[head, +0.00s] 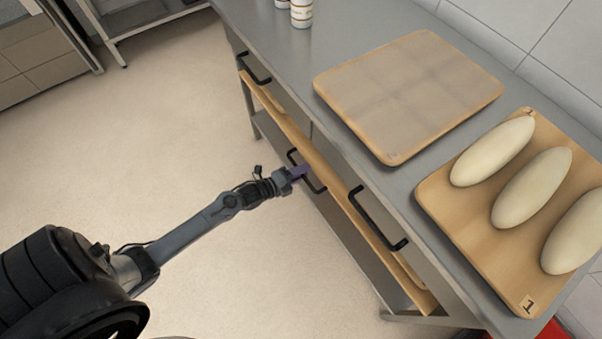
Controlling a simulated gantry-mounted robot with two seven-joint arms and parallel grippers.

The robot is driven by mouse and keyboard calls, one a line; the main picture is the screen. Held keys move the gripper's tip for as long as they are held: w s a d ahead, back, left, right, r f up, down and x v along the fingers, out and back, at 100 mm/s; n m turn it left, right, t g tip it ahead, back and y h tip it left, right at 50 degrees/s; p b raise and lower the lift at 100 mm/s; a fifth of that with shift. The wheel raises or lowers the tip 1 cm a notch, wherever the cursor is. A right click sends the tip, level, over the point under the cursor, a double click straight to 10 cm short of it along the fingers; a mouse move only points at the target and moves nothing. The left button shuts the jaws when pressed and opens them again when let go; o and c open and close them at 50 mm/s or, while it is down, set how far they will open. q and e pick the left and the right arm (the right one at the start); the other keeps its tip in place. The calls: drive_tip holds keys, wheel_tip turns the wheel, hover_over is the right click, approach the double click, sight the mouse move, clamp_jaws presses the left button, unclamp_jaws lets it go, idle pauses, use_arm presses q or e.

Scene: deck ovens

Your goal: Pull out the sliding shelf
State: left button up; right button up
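The sliding shelf (325,174) is a long, thin wooden board under the drawers of the steel work table. Its front edge shows along the table's front and sticks out a little. A black bar handle (317,187) is at the middle of this edge. My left gripper (301,172), with purple-tinted fingers, is at this handle and overlaps its middle. The fingers are too small and partly hidden to tell whether they are open or shut on the bar. My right gripper is not in view.
The steel table (285,60) bears an empty wooden board (410,90) and another board (440,195) with three pale dough loaves (532,187). Drawers have black handles, one left (254,70) and one right (375,220). White containers (301,13) stand at the back. The floor (150,140) in front is clear.

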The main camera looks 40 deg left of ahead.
use_arm(q)
drive_tip(key=shift+w, duration=0.1)
clamp_jaws()
idle(0.4)
